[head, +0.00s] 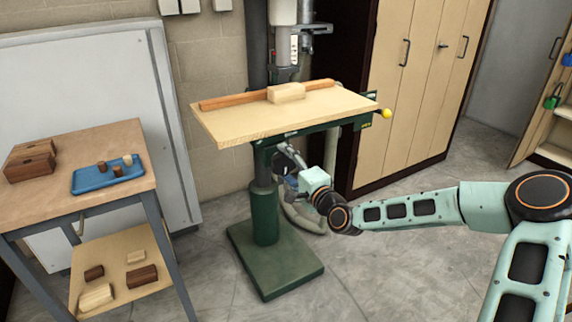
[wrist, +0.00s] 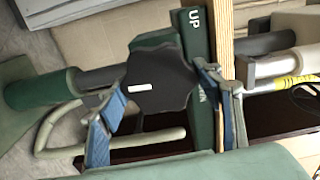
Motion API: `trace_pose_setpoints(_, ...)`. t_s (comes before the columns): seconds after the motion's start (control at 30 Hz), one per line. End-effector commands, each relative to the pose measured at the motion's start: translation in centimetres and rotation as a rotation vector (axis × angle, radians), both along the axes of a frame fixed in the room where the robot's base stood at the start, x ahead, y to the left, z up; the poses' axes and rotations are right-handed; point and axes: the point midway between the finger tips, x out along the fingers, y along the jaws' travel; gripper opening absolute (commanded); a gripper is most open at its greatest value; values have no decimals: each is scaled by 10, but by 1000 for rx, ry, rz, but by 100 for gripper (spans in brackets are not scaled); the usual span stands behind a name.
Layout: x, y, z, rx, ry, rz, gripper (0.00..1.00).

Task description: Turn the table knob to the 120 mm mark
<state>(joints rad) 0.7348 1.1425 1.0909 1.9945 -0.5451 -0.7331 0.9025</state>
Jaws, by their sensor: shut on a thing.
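The table knob (wrist: 158,75) is dark, lobed and has a short white mark on its face. It sits under the drill press table (head: 235,128), beside a green plate (wrist: 194,22) lettered UP. My gripper (wrist: 162,82) has its blue fingers on either side of the knob and is shut on it. In the head view my gripper (head: 287,168) reaches under the table from the right, and the knob cannot be made out clearly there. I cannot read a 120 mm mark in either view.
A wooden fence (head: 222,101) and a pale block (head: 286,92) rest on the table. A yellow ball handle (head: 387,113) sticks out at its right. A workbench (head: 95,140) with a blue tray (head: 88,184) stands left. Tall cabinets (head: 395,140) stand behind. Floor is open in front.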

Motion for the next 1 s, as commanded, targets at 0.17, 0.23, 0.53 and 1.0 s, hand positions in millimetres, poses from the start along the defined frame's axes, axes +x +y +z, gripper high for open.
trace_pose_setpoints(0.17,-1,7,15,12,-25,9,36)
trace_pose_setpoints(0.23,-1,7,15,13,-25,9,36)
trace_pose_setpoints(0.53,-1,7,15,16,-22,9,36)
trace_pose_setpoints(1.0,0,5,12,16,-17,5,77)
